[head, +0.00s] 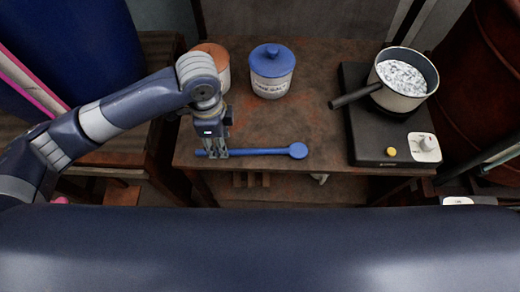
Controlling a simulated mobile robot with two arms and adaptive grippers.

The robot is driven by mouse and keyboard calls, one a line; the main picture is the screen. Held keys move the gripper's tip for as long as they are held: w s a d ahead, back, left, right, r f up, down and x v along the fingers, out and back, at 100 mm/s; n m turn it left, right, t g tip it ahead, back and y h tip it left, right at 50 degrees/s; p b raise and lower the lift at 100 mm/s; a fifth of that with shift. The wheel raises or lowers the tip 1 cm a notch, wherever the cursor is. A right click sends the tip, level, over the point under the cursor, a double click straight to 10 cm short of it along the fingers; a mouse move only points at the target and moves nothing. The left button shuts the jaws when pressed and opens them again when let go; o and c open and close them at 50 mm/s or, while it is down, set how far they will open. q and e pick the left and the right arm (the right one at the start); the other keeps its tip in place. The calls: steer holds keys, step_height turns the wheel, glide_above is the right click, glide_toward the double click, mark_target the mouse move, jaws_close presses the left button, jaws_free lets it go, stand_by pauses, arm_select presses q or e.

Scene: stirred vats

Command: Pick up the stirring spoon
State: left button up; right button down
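The blue stirring spoon (262,152) lies near the front edge of the brown table (300,122). Its round end points right and its handle points left. My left gripper (214,153) points down over the handle near its left end. Its fingertips are at the handle and cover a short part of it. I cannot tell whether they are closed on it or only around it. My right gripper is not in view.
A white jar with a blue lid (271,72) and a partly hidden jar with an orange-brown lid (213,56) stand at the back. A pot (403,78) of whitish contents sits on a black hot plate (372,143) at right. The table's middle is clear.

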arm_select(q)
step_height(320, 180, down, 5)
steer(key=shift+w+d+r, duration=0.1)
jaws_close()
stand_by(0.4)
